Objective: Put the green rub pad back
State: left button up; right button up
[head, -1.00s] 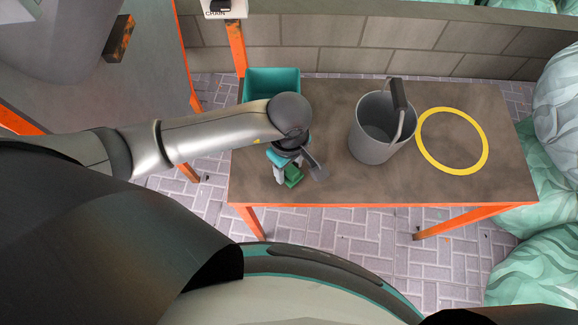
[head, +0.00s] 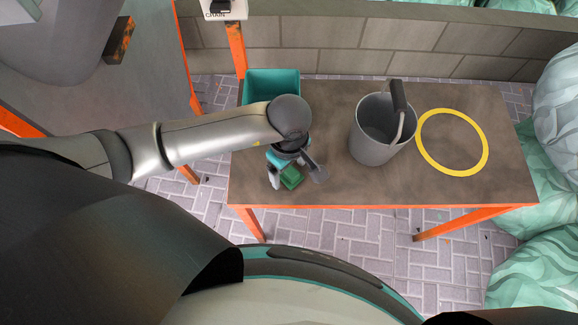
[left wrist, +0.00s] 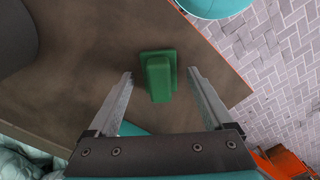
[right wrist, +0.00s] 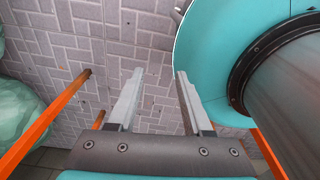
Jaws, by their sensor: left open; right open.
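The green rub pad (head: 291,178), a block on a wider base, sits at the near left part of the brown table, by its front edge. In the left wrist view the pad (left wrist: 158,78) lies between the two fingers, with a gap on each side. My left gripper (head: 296,177) is open over it, pointing down; in the left wrist view its fingertips (left wrist: 160,75) stand either side of the pad. My right gripper (right wrist: 154,74) is open and empty, away from the table top, above the paved floor.
On the brown table (head: 265,190) stand a teal box (head: 258,77) at the back left and a grey bucket (head: 370,150) with an upright handle. A flat yellow ring (head: 428,158) lies right of the bucket. The table's front middle is clear. Green bags lie at the right.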

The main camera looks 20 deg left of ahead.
aim_at(289, 169)
pick_arm(q)
notch_tip(289, 169, up, 12)
jog(key=p, duration=0.2)
jog(key=shift+p, duration=0.3)
pick_arm(e)
jog(key=r, duration=0.1)
jog(key=s+a+r, duration=0.1)
jog(key=shift+a+r, duration=0.1)
jog(key=shift+r, duration=0.3)
pick_arm(q)
jog(key=shift+s, duration=0.1)
